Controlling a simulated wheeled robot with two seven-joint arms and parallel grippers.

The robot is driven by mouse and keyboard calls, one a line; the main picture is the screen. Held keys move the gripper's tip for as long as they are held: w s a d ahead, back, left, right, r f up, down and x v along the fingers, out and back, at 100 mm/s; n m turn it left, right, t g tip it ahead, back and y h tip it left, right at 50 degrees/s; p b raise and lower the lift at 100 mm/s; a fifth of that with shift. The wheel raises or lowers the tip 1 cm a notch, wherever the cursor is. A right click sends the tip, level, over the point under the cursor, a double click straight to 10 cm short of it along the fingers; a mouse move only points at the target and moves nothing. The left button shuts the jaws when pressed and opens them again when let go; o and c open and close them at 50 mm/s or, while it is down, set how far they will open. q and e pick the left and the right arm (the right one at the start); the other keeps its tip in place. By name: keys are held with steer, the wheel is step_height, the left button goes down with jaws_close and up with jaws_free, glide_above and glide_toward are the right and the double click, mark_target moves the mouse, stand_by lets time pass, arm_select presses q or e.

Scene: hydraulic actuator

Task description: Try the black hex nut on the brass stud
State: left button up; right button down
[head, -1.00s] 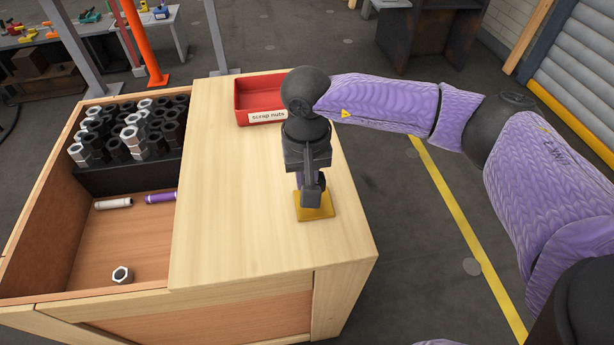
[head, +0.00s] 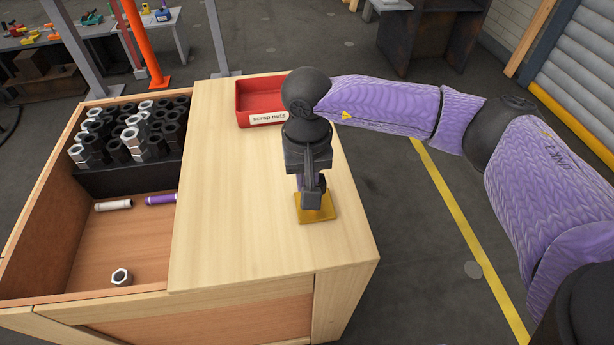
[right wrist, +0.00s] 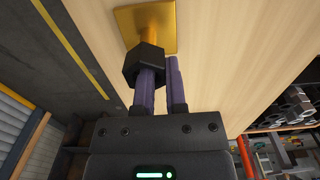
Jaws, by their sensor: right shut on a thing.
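The black hex nut (right wrist: 145,64) is at the purple fingertips of my right gripper (right wrist: 164,68), which is shut on it. The brass stud (right wrist: 150,27) stands on a square brass plate (right wrist: 170,15), just beyond the nut in the right wrist view. The nut lines up with the stud and covers part of it; I cannot tell whether it is around the stud or only against its end. In the head view my right gripper (head: 313,190) hangs over the brass plate (head: 314,211), and my arm hides the nut and stud. My left gripper is not in view.
A red bin labelled scrap nuts (head: 262,97) stands at the back of the wooden top (head: 225,200). The recess at left holds black and silver nuts (head: 130,128), a white rod (head: 113,205), a purple rod (head: 160,199) and a single silver nut (head: 121,277). The front of the top is clear.

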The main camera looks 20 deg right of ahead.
steer(key=shift+f, duration=0.1)
steer(key=shift+f+b, duration=0.6)
steer(key=shift+f, duration=0.05)
steer(key=shift+r, duration=0.1)
steer(key=shift+r+p, duration=0.55)
steer(key=shift+r, duration=0.2)
steer(key=shift+d+f, duration=0.1)
stand_by(0.5)
